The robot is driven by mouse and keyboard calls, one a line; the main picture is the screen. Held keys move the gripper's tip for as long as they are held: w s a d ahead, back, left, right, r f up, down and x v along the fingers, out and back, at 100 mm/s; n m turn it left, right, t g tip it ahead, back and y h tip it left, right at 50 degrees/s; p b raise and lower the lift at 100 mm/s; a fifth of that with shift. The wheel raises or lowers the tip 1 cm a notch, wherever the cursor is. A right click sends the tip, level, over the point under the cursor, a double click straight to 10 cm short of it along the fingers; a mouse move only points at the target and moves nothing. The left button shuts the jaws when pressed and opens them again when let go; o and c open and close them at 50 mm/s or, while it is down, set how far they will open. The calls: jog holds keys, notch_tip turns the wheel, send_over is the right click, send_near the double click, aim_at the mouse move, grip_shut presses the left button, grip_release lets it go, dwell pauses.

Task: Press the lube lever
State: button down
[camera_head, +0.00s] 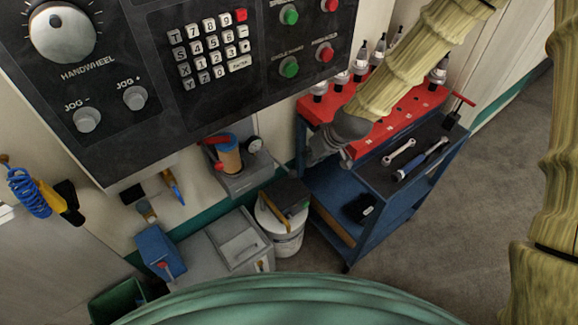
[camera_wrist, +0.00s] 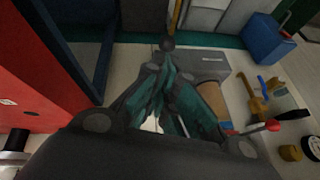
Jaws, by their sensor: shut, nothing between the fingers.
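The lube unit (camera_head: 240,181) is a grey box on the wall below the control panel, with an amber reservoir (camera_head: 229,158) and a round gauge (camera_head: 254,144). Its lever shows a red knob (camera_head: 219,166) at the unit's left side. In the wrist view the red knob (camera_wrist: 272,125) is right of my fingers, beside the amber reservoir (camera_wrist: 210,96). My gripper (camera_head: 314,157) is shut and empty, right of the unit in the head view and apart from the lever. Its fingers (camera_wrist: 162,82) hide part of the unit in the wrist view.
A blue cart (camera_head: 337,187) with a red top (camera_head: 400,118) of tool holders stands close by my gripper. A white bucket (camera_head: 283,240) stands below the unit. The control panel (camera_head: 150,60) overhangs at upper left. Open floor (camera_head: 480,200) lies right.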

jog(key=shift+n+t+y, duration=0.3)
jog(key=shift+n, duration=0.2)
jog(key=w+r, duration=0.1)
jog(key=w+a+r, duration=0.1)
jog(key=r, duration=0.1)
jog(key=w+a+r, duration=0.1)
jog(key=shift+w+r+b, duration=0.2)
jog(key=shift+b, duration=0.15)
jog(key=p, duration=0.2)
send_over(282, 165)
jog(key=d, duration=0.2)
notch_tip(282, 165, down, 11)
jog(key=shift+s+d+f, duration=0.15)
jog(key=shift+s+f, duration=0.55)
jog(key=shift+f, duration=0.1)
